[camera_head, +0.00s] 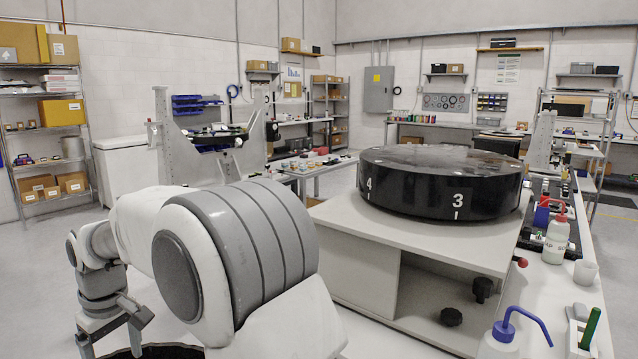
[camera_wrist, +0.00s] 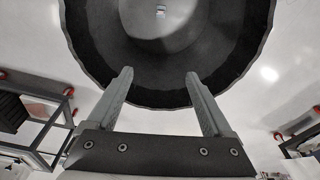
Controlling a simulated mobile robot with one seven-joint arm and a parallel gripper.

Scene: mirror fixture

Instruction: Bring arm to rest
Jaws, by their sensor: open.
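My arm reaches across the lower left of the head view, its large white and grey joint in the foreground. My gripper (camera_head: 110,346) hangs at the lower left, pointing down. In the wrist view its two grey fingers (camera_wrist: 160,75) are wide apart with nothing between them. Below it is a round, dark, open container (camera_wrist: 238,60) like a bin, with an uneven rim; part of it shows in the head view (camera_head: 170,351). A small pale item (camera_wrist: 160,11) lies at its bottom.
A white bench (camera_head: 400,235) carries a black round mirror blank (camera_head: 435,187) marked 3 and 4. A side table at right holds a white bottle (camera_head: 556,240), a cup (camera_head: 585,272) and a blue-spouted bottle (camera_head: 500,342). Shelves (camera_head: 45,140) stand far left. Open floor lies behind my gripper.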

